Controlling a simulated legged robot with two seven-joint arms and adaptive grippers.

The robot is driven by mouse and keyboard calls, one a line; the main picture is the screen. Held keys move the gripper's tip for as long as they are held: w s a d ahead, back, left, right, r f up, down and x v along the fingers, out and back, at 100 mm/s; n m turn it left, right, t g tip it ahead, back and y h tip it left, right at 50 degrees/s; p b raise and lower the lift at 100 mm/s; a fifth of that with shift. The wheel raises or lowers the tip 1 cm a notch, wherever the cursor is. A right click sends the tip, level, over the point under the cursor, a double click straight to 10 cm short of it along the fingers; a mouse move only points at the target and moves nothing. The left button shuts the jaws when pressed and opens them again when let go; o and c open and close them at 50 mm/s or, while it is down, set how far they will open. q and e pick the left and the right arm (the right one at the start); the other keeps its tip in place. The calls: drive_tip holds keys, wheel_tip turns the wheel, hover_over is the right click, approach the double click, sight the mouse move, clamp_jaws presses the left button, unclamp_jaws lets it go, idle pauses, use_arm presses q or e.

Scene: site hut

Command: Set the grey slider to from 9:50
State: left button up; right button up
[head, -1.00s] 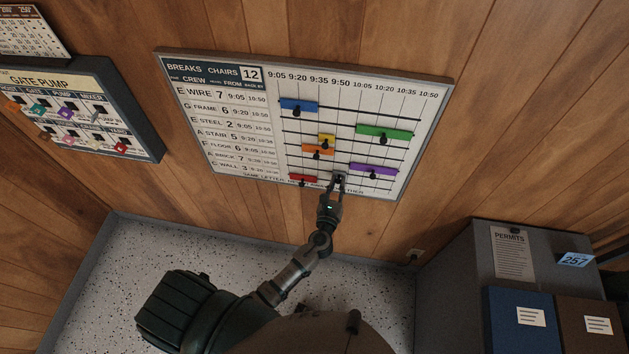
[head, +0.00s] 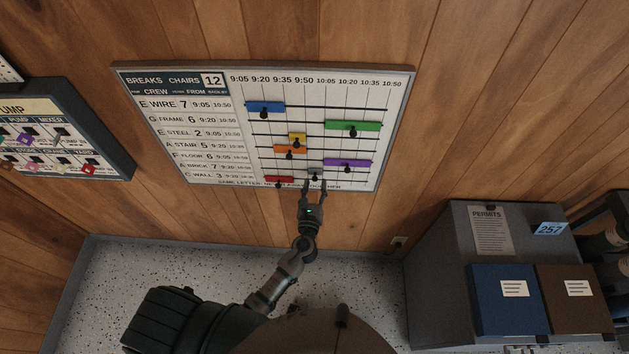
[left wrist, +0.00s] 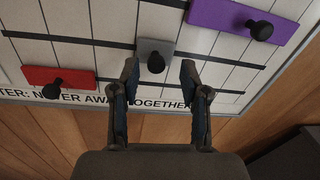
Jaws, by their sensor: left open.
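In the left wrist view the grey slider (left wrist: 155,47) is just beyond my left gripper (left wrist: 160,67). The gripper is open and empty, with the knob near its left fingertip; I cannot tell whether they touch. In the head view my left gripper (head: 314,184) is just below the slider. My right gripper is not seen.
Blue (head: 265,107), green (head: 352,126), yellow (head: 297,139) and orange (head: 290,150) sliders sit on higher tracks. A gate pump board (head: 60,140) hangs at the left. A grey cabinet (head: 430,270) with blue and brown folders stands at the lower right.

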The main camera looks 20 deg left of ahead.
use_arm(q)
drive_tip(key=s, duration=0.9)
drive_tip(key=shift+s+d, duration=0.35)
drive_tip(key=shift+d, duration=0.05)
drive_tip(key=shift+f, duration=0.1)
drive_tip(key=s+a+f+n+g+h, duration=0.1)
drive_tip(key=s+f+n+g, duration=0.2)
drive_tip(key=f, duration=0.7)
drive_tip(key=s+a+f+n+g, duration=0.2)
drive_tip(key=s+f+n+g, duration=0.15)
drive_tip(key=f, duration=0.75)
drive_tip(key=s+a+f+n+g+h, duration=0.1)
drive_tip(key=s+f+n+g, duration=0.2)
drive_tip(key=f, duration=0.7)
drive_tip(key=s+a+f+n+g, duration=0.3)
drive_tip(key=s+f+n, duration=0.6)
drive_tip(key=s, duration=0.5)
drive_tip(key=s+a+f+n+g, duration=0.3)
drive_tip(key=s+f+n, duration=0.7)
drive_tip(key=s, duration=0.5)
drive_tip(key=shift+n+g+h+b, duration=0.4)
drive_tip(key=shift+n+g, duration=0.25)
drive_tip(key=shift+n, duration=0.1)
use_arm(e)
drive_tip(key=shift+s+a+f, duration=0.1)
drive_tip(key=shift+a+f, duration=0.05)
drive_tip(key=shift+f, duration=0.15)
